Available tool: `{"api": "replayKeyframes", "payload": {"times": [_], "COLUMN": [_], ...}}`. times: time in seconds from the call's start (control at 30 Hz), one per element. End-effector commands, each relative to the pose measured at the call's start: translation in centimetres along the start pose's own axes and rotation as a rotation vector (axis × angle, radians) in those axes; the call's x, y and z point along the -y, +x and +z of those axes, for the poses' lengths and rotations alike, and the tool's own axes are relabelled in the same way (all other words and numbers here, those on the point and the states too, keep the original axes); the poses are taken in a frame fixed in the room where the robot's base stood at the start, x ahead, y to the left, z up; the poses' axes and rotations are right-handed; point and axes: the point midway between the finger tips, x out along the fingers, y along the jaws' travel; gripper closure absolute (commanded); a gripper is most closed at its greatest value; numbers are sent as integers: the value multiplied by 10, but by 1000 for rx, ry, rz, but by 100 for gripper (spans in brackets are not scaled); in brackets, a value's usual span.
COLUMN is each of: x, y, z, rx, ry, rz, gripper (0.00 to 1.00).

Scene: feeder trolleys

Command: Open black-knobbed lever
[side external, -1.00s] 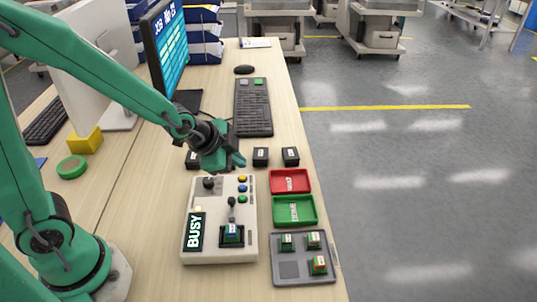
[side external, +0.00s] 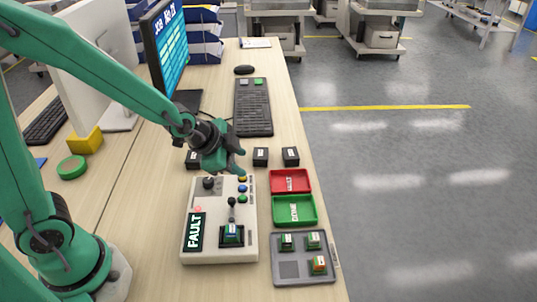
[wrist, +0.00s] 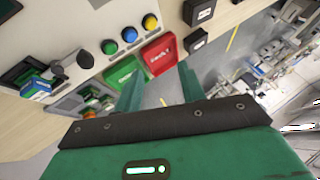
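A pale control box (side external: 247,250) stands on the bench. Its black-knobbed lever (side external: 231,202) rises beside a dark socket holding a green block with a blue-and-white top (side external: 231,231). The lever's black ball (wrist: 85,59) shows at the upper left of the wrist view. Another dark knob (side external: 208,183) sits at the box's far left corner. The display (side external: 195,232) reads FAULT, with a red light above it. My gripper (side external: 239,163) is open and empty, above and beyond the box's far edge, apart from the lever. The open fingers also show in the wrist view (wrist: 160,88).
Blue, yellow and green buttons (side external: 242,189) line the box's right side. Right of it lie a red tray (side external: 305,187), a green tray (side external: 311,218) and a grey tray (side external: 289,270) with several small blocks. Black blocks (side external: 260,153) stand beyond. The bench edge is to the right.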

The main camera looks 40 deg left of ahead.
Motion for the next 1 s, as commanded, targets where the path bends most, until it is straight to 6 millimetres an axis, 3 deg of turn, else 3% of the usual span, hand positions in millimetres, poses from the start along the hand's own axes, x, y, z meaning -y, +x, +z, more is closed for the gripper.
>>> {"api": "replayKeyframes", "payload": {"times": [0.27,1.0], "x": [-6,-34], "y": [0,-25], "z": [-2,-7], "rx": [57,466], "ry": [-210,-1165], "rz": [53,91], "gripper": [60,60]}}
